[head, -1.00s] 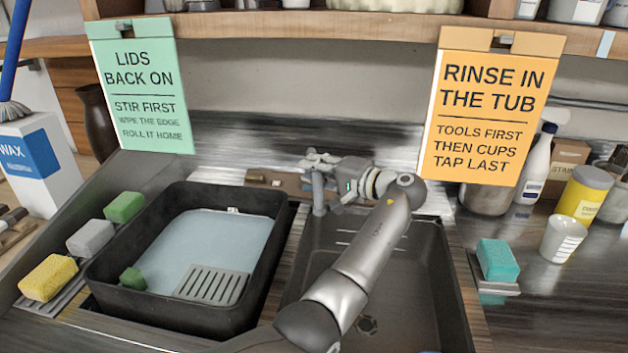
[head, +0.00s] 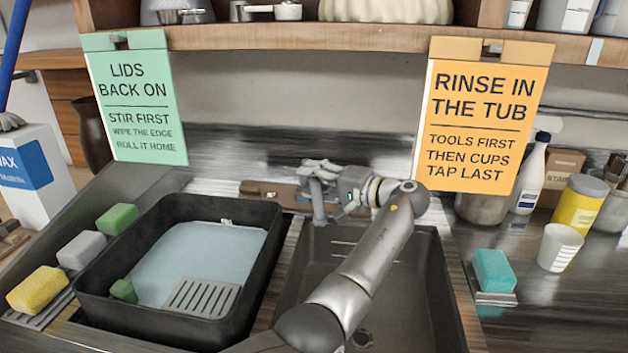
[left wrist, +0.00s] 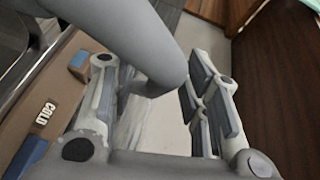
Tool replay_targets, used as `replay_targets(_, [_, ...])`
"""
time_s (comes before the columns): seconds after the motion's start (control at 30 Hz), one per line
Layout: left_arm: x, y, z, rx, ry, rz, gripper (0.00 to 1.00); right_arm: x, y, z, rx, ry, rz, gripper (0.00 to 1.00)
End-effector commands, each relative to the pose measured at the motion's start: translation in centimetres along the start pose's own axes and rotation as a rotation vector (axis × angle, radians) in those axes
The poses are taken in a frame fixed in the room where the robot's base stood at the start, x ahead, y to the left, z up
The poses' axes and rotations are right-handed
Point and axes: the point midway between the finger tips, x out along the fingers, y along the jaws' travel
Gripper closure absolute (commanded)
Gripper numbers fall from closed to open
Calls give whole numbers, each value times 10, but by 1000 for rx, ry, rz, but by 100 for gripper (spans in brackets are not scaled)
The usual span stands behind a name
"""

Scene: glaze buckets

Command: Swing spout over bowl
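My left gripper (head: 318,172) is at the tap behind the sink bowl (head: 425,290), reached over from the front. In the left wrist view my left gripper (left wrist: 160,105) has its two fingers well apart. A thick grey spout (left wrist: 135,40) comes in from the top left and its rounded end lies between or just in front of the fingers; I cannot tell whether they touch it. My right gripper is out of view.
A black tub (head: 262,262) of pale water stands left of the bowl, with sponges beside it. A teal sponge (head: 494,270), a cup (head: 560,246) and bottles are at right. Two signs hang from the shelf (head: 300,38). A brown panel marked COLD (left wrist: 62,85) is near the gripper.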

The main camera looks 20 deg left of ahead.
Motion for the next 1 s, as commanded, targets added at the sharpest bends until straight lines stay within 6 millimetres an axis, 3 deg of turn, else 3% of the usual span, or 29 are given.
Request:
replay_targets(0.27, [-3, 0, 0, -3, -2, -1, 57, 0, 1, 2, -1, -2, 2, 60])
replay_targets(0.7, [-68, 0, -1, -1, 0, -1, 57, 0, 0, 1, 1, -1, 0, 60])
replay_targets(1.0, [-76, 0, -1, -2, 0, -1, 57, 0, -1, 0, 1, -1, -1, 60])
